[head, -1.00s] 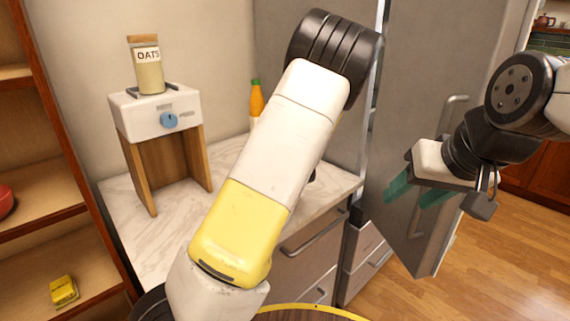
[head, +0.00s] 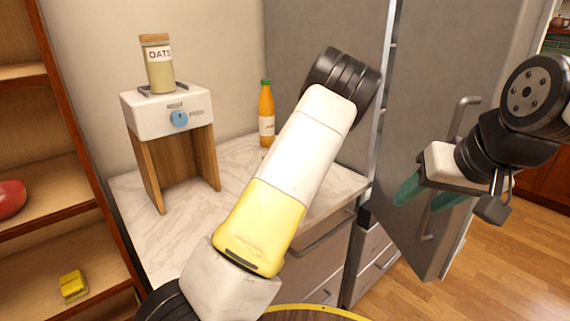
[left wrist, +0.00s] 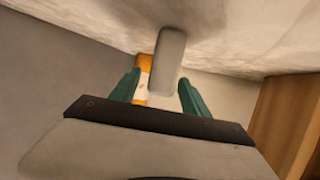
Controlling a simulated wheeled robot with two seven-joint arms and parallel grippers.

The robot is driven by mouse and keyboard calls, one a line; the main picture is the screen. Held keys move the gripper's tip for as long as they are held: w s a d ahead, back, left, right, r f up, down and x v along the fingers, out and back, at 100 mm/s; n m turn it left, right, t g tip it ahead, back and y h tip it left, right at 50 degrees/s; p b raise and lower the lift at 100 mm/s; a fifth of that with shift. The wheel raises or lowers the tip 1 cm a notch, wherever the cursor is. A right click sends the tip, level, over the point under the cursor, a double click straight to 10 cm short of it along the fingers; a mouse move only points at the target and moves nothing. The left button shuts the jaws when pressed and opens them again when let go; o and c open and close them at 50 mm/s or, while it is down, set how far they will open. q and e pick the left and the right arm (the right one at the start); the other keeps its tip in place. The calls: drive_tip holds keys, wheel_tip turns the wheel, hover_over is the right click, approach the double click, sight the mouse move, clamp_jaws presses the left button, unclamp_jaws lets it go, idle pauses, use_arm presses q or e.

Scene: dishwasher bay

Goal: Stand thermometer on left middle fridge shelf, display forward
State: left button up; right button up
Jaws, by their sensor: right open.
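In the left wrist view, a plain light-grey upright block with rounded corners (left wrist: 170,62), likely the thermometer, stands on the marble counter, which shows at the top of that picture. No display shows on the side I see. My left gripper (left wrist: 160,94) is open, with one green finger to each side of the block; I cannot tell if they touch it. In the head view my left arm hides the block and this gripper. The fridge (head: 325,40) stands behind the counter with its grey door (head: 430,125) open; its shelves are not visible. My right gripper (head: 425,197) is open and empty in front of the door.
An orange bottle (head: 266,115) stands at the back of the counter (head: 140,225); it also shows behind the block in the left wrist view (left wrist: 142,80). A white dispenser (head: 165,113) with an oats jar (head: 157,65) stands at the left. A wooden shelf unit holds a yellow packet (head: 73,286).

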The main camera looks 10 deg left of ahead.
use_arm(q)
clamp_jaws()
drive_tip(key=shift+r, duration=0.1)
